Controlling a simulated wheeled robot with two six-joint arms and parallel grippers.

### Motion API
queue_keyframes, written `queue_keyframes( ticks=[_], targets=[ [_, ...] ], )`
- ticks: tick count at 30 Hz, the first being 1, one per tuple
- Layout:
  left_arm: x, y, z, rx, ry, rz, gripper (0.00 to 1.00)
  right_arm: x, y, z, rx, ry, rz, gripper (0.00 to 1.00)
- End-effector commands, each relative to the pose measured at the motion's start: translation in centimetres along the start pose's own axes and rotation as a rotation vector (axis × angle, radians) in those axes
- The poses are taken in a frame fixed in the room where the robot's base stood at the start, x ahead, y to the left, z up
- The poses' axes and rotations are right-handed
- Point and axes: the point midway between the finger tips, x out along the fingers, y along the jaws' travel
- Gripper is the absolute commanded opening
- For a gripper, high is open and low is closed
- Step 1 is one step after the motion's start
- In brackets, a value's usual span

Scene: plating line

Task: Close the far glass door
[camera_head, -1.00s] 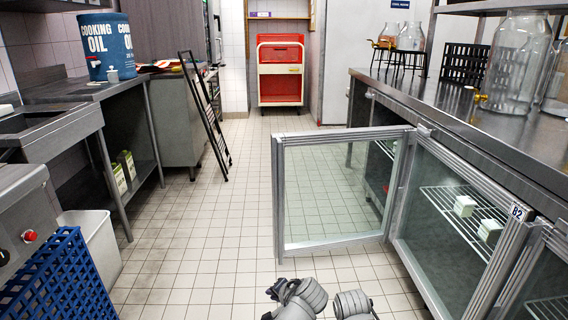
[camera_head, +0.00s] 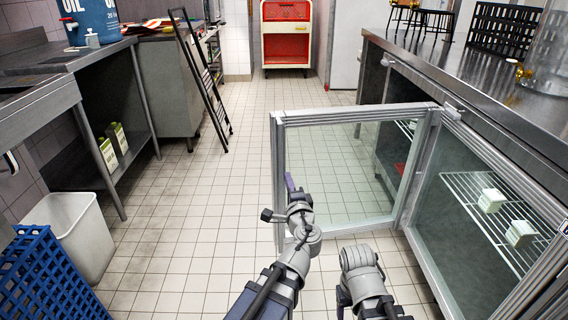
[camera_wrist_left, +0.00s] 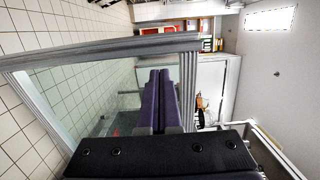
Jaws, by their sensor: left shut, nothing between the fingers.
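The far glass door (camera_head: 345,165) stands open, swung out from the under-counter fridge (camera_head: 475,190) on the right. Its metal-framed pane reaches across the aisle, hinged at its right side, with its free edge at the left. My left gripper (camera_head: 289,182) is shut and empty, upright beside the inner side of that free-edge post in the head view. In the left wrist view its purple fingers (camera_wrist_left: 160,80) lie together in front of the door's frame (camera_wrist_left: 100,52). I cannot tell whether they touch it. My right arm shows low in the head view, but its gripper does not.
The fridge shelf (camera_head: 490,215) holds small white boxes. A black folded stand (camera_head: 205,80) leans at the left counter. A white bin (camera_head: 75,230) and a blue crate (camera_head: 45,280) stand at lower left. The tiled aisle left of the door is clear.

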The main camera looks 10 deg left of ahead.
Motion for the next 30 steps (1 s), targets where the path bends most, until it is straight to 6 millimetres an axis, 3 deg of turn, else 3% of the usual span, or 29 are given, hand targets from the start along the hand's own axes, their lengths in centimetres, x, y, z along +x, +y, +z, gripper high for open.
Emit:
queue_keyframes(
  ticks=[18, 24, 30],
  targets=[
    [11.4, 0.0, -0.1, -0.001, -0.003, 0.001, 0.0, 0.0, 0.0, 0.0, 0.0, 0.0, 0.0, 0.64],
    [13.1, 0.1, 0.0, -0.002, -0.002, 0.001, 0.0, 0.0, 0.0, 0.0, 0.0, 0.0, 0.0, 0.64],
    [13.5, 0.1, 0.0, -0.002, -0.002, 0.001, 0.0, 0.0, 0.0, 0.0, 0.0, 0.0, 0.0, 0.64]
  ],
)
